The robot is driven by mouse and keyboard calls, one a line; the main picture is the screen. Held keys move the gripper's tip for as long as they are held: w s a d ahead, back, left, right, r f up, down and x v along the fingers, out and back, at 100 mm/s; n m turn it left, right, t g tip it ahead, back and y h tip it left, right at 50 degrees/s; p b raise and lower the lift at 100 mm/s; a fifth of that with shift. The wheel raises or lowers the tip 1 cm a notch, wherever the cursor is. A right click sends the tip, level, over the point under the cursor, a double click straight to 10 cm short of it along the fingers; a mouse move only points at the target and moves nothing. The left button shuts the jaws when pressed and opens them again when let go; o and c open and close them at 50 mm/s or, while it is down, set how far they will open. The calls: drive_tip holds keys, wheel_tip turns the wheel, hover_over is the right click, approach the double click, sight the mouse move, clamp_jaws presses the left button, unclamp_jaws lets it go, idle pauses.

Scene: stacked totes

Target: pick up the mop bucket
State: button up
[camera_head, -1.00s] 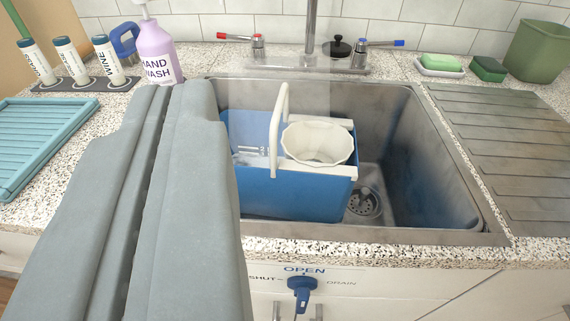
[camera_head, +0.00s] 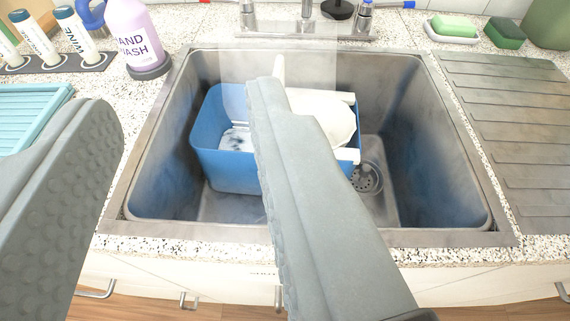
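The blue mop bucket (camera_head: 228,172) stands in the sink basin, left of the drain. It has a white wringer cone (camera_head: 335,115) on its right side and a white upright handle (camera_head: 279,68). My gripper (camera_head: 185,98) is open and empty, its two grey fingers spread wide. The right finger crosses in front of the bucket and hides most of the handle and part of the cone. The left finger is over the counter left of the sink. I cannot tell whether the right finger touches the bucket.
The metal sink (camera_head: 450,150) has walls around the bucket, with free room to its right by the drain (camera_head: 366,178). The tap (camera_head: 305,22) is behind. A purple soap bottle (camera_head: 140,35), labelled bottles (camera_head: 35,38) and a teal rack (camera_head: 30,105) are left; a ribbed drainboard (camera_head: 515,120) is right.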

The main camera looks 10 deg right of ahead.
drive_tip(key=w+d+f+m+g+y, duration=0.15)
drive_tip(key=w+d+f+g, duration=0.3)
drive_tip(key=w, duration=0.75)
drive_tip(key=w+d+f+m+g+h, duration=0.15)
drive_tip(key=w+d+f+g, duration=0.35)
drive_tip(key=w, duration=0.6)
drive_tip(key=shift+m+g+y, duration=0.3)
drive_tip(key=shift+g+y, duration=0.15)
drive_tip(key=shift+y, duration=0.05)
drive_tip(key=x, duration=0.6)
drive_tip(key=w+a+x, duration=0.1)
drive_tip(key=x, duration=0.2)
drive_tip(key=shift+w+f, duration=0.1)
drive_tip(key=shift+w, duration=0.1)
drive_tip(key=shift+s+d+x, duration=0.1)
drive_tip(key=shift+x, duration=1.2)
drive_tip(key=shift+s+d+x, duration=0.15)
drive_tip(key=shift+x, duration=1.15)
drive_tip(key=shift+f, duration=0.35)
clamp_jaws()
